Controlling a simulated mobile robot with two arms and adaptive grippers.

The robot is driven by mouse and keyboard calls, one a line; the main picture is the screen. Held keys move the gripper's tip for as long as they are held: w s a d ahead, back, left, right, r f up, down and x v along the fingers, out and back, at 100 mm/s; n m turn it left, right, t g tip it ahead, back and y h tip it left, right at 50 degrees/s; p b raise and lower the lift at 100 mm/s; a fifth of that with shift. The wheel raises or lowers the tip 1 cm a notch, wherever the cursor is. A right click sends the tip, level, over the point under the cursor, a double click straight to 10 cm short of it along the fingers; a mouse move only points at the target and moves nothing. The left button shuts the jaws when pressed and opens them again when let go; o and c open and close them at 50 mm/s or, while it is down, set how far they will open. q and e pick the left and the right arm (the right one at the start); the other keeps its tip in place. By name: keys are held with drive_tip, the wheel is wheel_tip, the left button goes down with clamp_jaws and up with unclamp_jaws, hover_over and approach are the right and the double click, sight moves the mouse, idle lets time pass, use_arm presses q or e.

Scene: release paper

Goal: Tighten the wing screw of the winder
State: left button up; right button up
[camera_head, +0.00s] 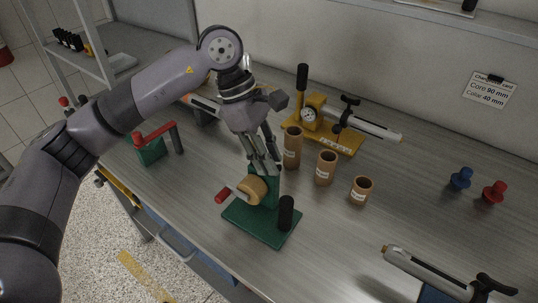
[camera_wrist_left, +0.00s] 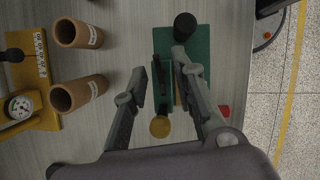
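The winder has a green base (camera_head: 240,222) with a green upright, a tan drum (camera_head: 253,189), a red crank handle (camera_head: 222,195) and a black post (camera_head: 286,213). My left gripper (camera_head: 264,168) points down just above the upright, behind the drum. In the left wrist view its two fingers (camera_wrist_left: 160,72) are apart, on either side of a thin black part (camera_wrist_left: 159,78), possibly the wing screw. I cannot tell whether they touch it. The black post (camera_wrist_left: 184,26) and a round yellow part (camera_wrist_left: 160,127) also show there. My right gripper is out of view.
Three cardboard cores (camera_head: 292,148) (camera_head: 326,168) (camera_head: 361,190) stand right of the winder. Behind them is a yellow stand (camera_head: 345,141) with a gauge. A blue knob (camera_head: 460,179) and a red knob (camera_head: 494,192) lie right. A green block with red handle (camera_head: 150,150) stands left.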

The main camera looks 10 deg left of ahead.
use_arm(q)
drive_tip(key=v, duration=1.2)
drive_tip(key=shift+d, duration=0.15)
drive_tip(key=shift+r, duration=0.15)
